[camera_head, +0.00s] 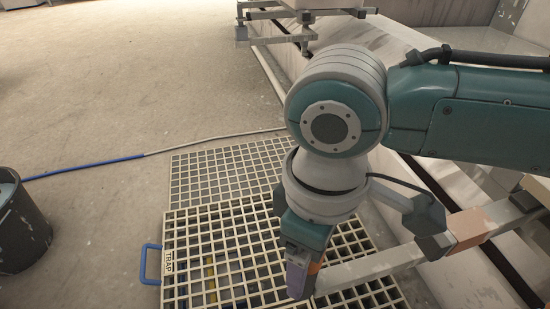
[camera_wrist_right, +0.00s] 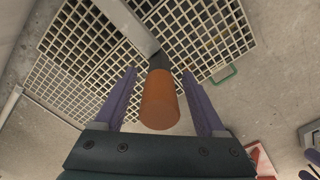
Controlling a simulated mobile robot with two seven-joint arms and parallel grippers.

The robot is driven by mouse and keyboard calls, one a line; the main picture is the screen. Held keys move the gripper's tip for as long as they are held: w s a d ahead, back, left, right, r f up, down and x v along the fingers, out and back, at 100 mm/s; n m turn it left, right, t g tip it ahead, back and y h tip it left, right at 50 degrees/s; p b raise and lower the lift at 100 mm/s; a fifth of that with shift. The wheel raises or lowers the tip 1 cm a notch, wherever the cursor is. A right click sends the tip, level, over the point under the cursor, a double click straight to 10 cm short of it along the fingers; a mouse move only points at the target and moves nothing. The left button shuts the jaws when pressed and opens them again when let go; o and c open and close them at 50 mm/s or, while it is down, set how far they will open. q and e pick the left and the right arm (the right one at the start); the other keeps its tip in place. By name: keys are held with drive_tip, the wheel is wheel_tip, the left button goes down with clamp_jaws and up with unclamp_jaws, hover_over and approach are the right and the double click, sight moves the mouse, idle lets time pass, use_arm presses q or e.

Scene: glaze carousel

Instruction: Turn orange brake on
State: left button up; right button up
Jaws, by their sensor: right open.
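The orange brake handle (camera_wrist_right: 160,102) is a short orange cylinder on the end of a pale bar (camera_wrist_right: 128,24), with a dark collar where they join. In the right wrist view it lies between the two purple fingers of my right gripper (camera_wrist_right: 160,75). The fingers are open, with a visible gap on both sides of the handle. In the head view my right gripper (camera_head: 300,283) points down at the near end of the pale beam, and mostly hides the orange handle (camera_head: 314,268) behind it.
A pale grating (camera_head: 230,216) with a blue handle (camera_head: 150,264) and a "TRAP" label covers the floor below. An orange band (camera_head: 466,228) wraps the beam at right. A dark bucket (camera_head: 22,235) stands at left. A blue and grey hose (camera_head: 100,167) crosses open floor.

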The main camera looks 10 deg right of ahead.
drive_tip(key=shift+c, duration=0.4)
clamp_jaws()
idle(1.0)
